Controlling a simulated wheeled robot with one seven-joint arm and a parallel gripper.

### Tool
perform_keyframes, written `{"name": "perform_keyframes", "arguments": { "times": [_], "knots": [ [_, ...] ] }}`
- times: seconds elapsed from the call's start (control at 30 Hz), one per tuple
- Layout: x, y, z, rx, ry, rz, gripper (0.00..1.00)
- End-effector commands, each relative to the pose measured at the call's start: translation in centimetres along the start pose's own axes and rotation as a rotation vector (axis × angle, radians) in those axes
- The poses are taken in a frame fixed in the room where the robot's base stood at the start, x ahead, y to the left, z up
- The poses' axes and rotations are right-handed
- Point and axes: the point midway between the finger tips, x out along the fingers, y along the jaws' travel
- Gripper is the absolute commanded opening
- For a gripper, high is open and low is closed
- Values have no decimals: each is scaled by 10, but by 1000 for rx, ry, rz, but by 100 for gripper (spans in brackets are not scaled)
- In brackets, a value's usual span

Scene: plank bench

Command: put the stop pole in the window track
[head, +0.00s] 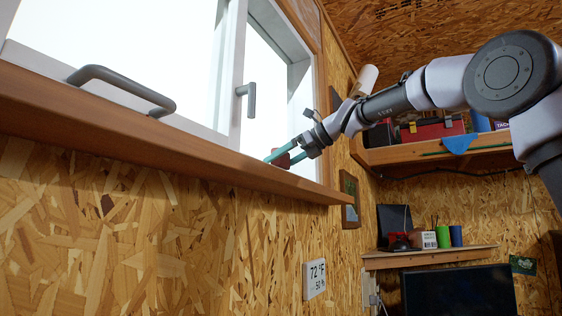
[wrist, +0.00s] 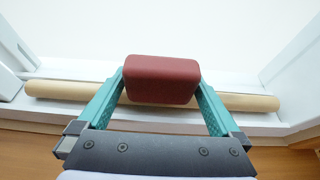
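The stop pole is a pale wooden rod (wrist: 70,91) lying crosswise at the white window track (wrist: 100,122) in the wrist view, between the frame's two sides. A dark red block (wrist: 162,80) covers its middle and looks like its grip. My gripper (wrist: 161,90) has its teal fingers against both sides of this block. In the head view my gripper (head: 285,156) is at the right part of the open window, just above the wooden sill, with the reddish block (head: 283,149) between its fingers. The sill hides the rod there. I cannot tell whether the rod is fully seated in the track.
The wooden sill (head: 150,130) runs below the window. A grey pull handle (head: 125,88) and a grey latch handle (head: 248,100) stick out from the window. A shelf (head: 440,155) with a red toolbox (head: 432,129) stands at right, above a smaller shelf (head: 430,258).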

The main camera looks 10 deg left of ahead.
Motion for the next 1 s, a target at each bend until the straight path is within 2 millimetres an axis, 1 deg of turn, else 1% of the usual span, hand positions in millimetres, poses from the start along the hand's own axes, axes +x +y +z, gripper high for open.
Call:
{"name": "perform_keyframes", "arguments": {
  "times": [0.27,0.37,0.7,0.83,0.9,1.0],
  "knots": [
    [-3,0,3,-1,0,-1,100],
    [-17,0,3,0,-1,-2,100],
    [-88,0,3,0,-1,-3,100],
    [-108,-1,3,0,-1,-3,100],
    [-115,0,3,0,0,-2,100],
    [-120,0,3,0,0,0,100]
  ]
}}
